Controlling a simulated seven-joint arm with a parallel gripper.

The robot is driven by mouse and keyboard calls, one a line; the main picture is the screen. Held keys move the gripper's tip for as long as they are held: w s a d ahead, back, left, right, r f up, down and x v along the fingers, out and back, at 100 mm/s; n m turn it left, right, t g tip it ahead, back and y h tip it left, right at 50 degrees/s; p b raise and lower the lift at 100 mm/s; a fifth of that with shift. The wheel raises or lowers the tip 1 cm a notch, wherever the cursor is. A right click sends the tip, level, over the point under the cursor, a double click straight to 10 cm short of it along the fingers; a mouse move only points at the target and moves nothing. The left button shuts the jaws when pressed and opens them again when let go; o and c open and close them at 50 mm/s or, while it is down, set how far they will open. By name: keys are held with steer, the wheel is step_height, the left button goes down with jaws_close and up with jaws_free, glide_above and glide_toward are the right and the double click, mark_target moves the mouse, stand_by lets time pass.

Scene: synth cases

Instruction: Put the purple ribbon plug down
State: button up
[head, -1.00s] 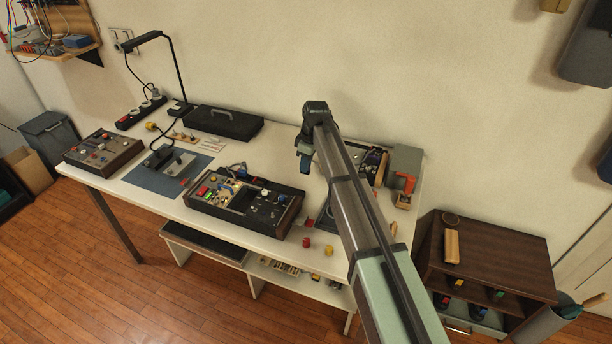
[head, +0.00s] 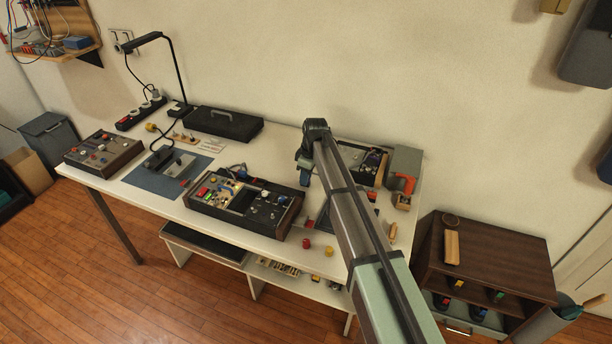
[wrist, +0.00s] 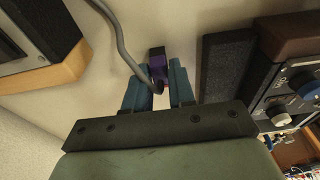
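The purple ribbon plug (wrist: 157,66) is a small purple and dark block between the fingertips of my gripper (wrist: 160,78) in the wrist view. The blue fingers close in on both its sides, and it appears gripped. The pale tabletop lies beyond it. In the head view my gripper (head: 305,180) points down low over the table, right of the middle control box. The plug cannot be made out there, and my arm hides part of the table behind it.
A dark control box (head: 245,202) stands left of my gripper. Bare tabletop lies between.

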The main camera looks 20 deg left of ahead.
steer(key=o, duration=0.3)
steer(key=r, duration=0.4)
steer(key=d+r, duration=0.1)
steer(key=r, duration=0.7)
steer(key=shift+d+r, duration=0.1)
steer(key=shift+d, duration=0.3)
